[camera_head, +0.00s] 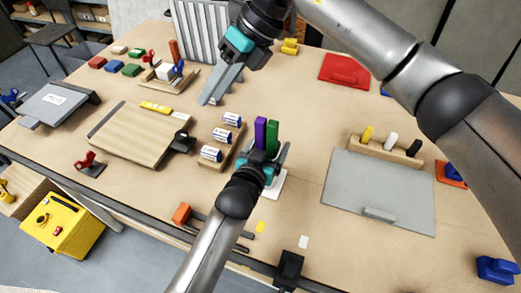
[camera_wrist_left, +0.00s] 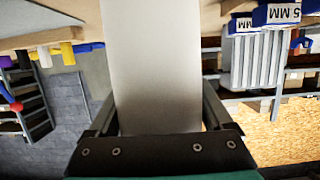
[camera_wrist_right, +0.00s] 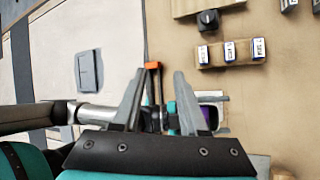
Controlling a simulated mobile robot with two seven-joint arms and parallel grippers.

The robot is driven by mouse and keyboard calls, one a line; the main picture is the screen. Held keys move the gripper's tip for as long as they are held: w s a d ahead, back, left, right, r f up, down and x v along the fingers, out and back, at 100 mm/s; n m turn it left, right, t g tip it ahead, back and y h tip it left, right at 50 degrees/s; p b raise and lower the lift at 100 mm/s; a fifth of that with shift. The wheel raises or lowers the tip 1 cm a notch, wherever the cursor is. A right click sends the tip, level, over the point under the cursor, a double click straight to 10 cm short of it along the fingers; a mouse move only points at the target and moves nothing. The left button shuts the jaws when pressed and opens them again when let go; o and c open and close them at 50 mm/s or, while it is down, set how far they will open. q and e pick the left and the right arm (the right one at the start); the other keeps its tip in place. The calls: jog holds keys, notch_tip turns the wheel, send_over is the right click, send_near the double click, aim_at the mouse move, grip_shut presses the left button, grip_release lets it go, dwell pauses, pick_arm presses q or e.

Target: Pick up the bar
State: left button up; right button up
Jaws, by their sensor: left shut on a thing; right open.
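My left gripper (camera_head: 264,165) is shut on a pale grey-white piece (camera_wrist_left: 155,60), which fills the middle of the left wrist view. A purple bar (camera_head: 260,132) and a green bar (camera_head: 272,135) stand upright just behind this gripper; their lower ends are hidden. A white pad (camera_head: 277,187) shows beside it. A dark bar with an orange end (camera_head: 182,213) lies near the table's front edge. Its orange end (camera_wrist_right: 152,66) also shows in the right wrist view. My right gripper (camera_head: 220,87) is open and empty, high over the table.
Labelled boxes (camera_head: 211,153) stand in a wooden rack left of the bars. A wooden board (camera_head: 135,135) lies farther left. A grey panel (camera_head: 370,190) lies to the right, with a pegged wooden block (camera_head: 372,151) behind it. My right arm crosses above the table's right half.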

aim_at(260, 130)
jog(key=d+n+h, duration=0.1)
jog(key=d+h, duration=0.1)
jog(key=w+d+n+t+h, duration=0.1)
jog(key=d+h, duration=0.1)
jog(key=d, duration=0.1)
jog(key=d+n+h, duration=0.1)
jog(key=d+h, duration=0.1)
jog(key=shift+w+d+t+h, duration=0.15)
jog(key=shift+d+t+h, duration=0.1)
jog(key=shift+t+h, duration=0.05)
jog(key=shift+d+f, duration=0.2)
jog(key=shift+f, duration=0.15)
notch_tip(260, 130, down, 11)
jog(key=shift+f, duration=0.15)
jog(key=shift+c, duration=0.3)
grip_shut()
dwell(0.6)
